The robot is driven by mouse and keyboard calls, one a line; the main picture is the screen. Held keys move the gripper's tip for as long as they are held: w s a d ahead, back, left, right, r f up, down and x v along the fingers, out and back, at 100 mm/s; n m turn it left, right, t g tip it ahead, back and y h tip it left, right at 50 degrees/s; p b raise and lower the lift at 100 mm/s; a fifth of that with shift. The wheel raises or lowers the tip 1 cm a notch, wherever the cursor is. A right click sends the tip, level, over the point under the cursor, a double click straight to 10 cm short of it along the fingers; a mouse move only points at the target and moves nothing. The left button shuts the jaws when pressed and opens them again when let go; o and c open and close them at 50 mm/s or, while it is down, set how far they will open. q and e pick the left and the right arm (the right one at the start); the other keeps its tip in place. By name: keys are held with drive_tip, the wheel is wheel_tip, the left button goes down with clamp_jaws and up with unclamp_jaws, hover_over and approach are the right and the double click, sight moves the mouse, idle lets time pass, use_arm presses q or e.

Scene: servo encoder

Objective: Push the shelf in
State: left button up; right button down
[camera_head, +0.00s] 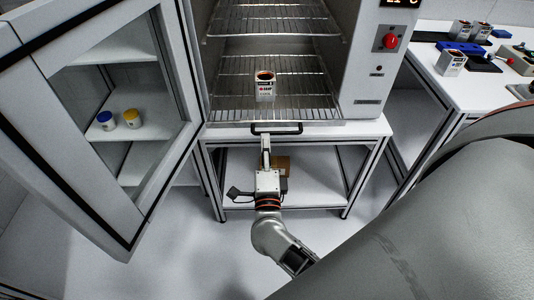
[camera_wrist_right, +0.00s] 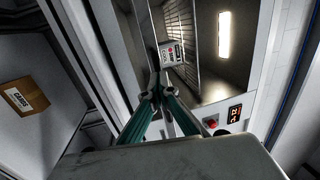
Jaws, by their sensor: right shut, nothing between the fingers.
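The open grey chamber holds an upper wire shelf (camera_head: 272,22) and a lower wire shelf (camera_head: 312,105). A white labelled container (camera_head: 265,88) with a dark top stands upright on the lower shelf; it also shows in the wrist view (camera_wrist_right: 171,53). A black bar handle (camera_head: 277,128) is at the front, just below the chamber opening. My right gripper (camera_head: 266,138) is shut and empty, its tips at or very near this handle; I cannot tell whether they touch. In the wrist view its closed fingers (camera_wrist_right: 158,92) point toward the chamber. My left gripper is not in view.
The chamber's glazed door (camera_head: 95,85) stands open at the left. A red button (camera_head: 390,41) is on the right panel. A cardboard box (camera_head: 283,163) lies on the stand's lower level. A side table (camera_head: 440,86) with several items is at the right.

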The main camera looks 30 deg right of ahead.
approach(264, 100)
drive_tip(key=x, duration=0.2)
drive_tip(key=shift+w+d+p, duration=0.15)
drive_tip(key=shift+w+p, duration=0.2)
drive_tip(key=w+d, duration=0.1)
drive_tip(key=w, duration=0.1)
drive_tip(key=w+d, duration=0.2)
drive_tip(key=w, duration=0.1)
drive_tip(key=w+d+b, duration=0.1)
drive_tip(key=w+d, duration=0.1)
drive_tip(key=w, duration=0.1)
drive_tip(key=shift+w+d+f, duration=0.15)
drive_tip(key=shift+w+f, duration=0.1)
drive_tip(key=shift+f, duration=0.05)
drive_tip(key=shift+x, duration=0.8)
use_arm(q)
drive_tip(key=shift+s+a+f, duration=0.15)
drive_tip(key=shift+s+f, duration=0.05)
use_arm(e)
drive_tip(key=shift+r, duration=0.1)
